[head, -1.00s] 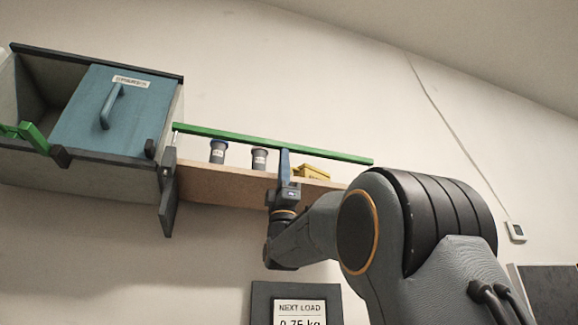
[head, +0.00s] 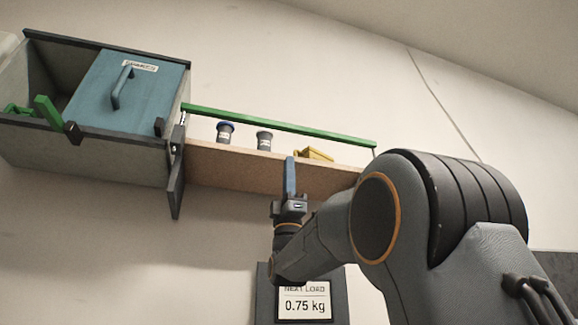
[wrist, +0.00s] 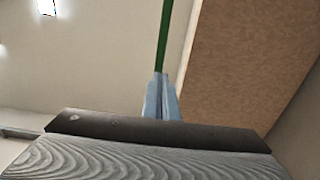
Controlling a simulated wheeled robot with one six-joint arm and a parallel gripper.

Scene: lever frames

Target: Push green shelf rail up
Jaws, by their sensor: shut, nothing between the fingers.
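The green shelf rail (head: 280,125) is a long thin bar running above the front of the wooden shelf (head: 245,168) in the head view, tilting down to the right in the picture. A gap shows between rail and board. Thin uprights show near its ends. My gripper (head: 290,160) is shut and empty, its blue fingers pointing up in front of the board. Its tips appear below the rail, with a visible gap. In the wrist view, my gripper (wrist: 161,78) points along the line of the green rail (wrist: 165,38); depth between them is hard to tell there.
Two small dark jars (head: 225,132) and a yellow item (head: 317,154) stand on the shelf. At left is a grey bin with a blue lid (head: 128,95) and a green lever (head: 48,112). A sign reading 0.75 kg (head: 305,305) hangs below. Bare wall lies above the rail.

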